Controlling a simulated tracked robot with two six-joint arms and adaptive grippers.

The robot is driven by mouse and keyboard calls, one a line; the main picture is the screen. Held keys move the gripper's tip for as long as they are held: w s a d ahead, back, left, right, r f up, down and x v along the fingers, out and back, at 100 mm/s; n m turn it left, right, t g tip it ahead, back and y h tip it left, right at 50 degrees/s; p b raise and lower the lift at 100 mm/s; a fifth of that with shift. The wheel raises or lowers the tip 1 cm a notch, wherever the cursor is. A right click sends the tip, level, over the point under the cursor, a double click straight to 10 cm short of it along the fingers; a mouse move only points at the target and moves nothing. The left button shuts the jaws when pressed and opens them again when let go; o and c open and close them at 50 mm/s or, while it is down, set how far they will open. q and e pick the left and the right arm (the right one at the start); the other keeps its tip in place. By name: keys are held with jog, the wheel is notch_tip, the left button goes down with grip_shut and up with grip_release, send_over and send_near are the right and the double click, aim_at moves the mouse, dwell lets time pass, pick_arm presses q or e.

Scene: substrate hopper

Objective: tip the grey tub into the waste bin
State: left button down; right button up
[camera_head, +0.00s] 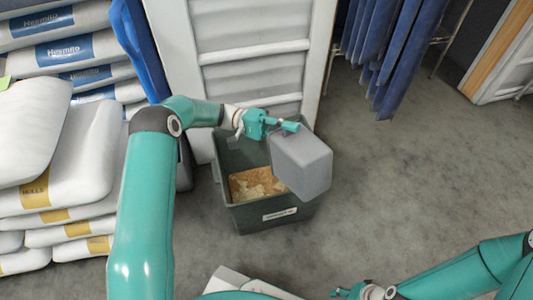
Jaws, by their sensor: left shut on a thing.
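The grey tub (304,165) hangs in the air over the right part of the waste bin. Its plain outer faces point toward me, it looks tilted, and its opening is hidden. My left gripper (286,126) is shut on the tub at its upper edge. The waste bin (245,217) is dark green-grey with a white label on its front, and stands on the floor. Tan, crumbly material shows inside it. The tub hides the bin's right side. My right gripper (345,291) is low at the bottom edge, small and partly cut off; its fingers are unclear.
Stacked white sacks (75,150) fill the left side. A white slatted panel (250,50) stands behind the bin. Blue hanging strips (395,45) are at the upper right. The grey floor (425,165) right of the bin is clear.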

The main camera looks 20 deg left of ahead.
pick_arm(q)
jog(key=shift+a, duration=0.1)
jog(key=shift+w+a+f+n+h+b, duration=0.1)
jog(key=shift+w+a+n+h+b, duration=0.25)
jog(key=shift+a+h+b, duration=0.1)
jog(key=shift+w+a, duration=0.2)
jog(key=shift+a, duration=0.1)
dwell(0.3)
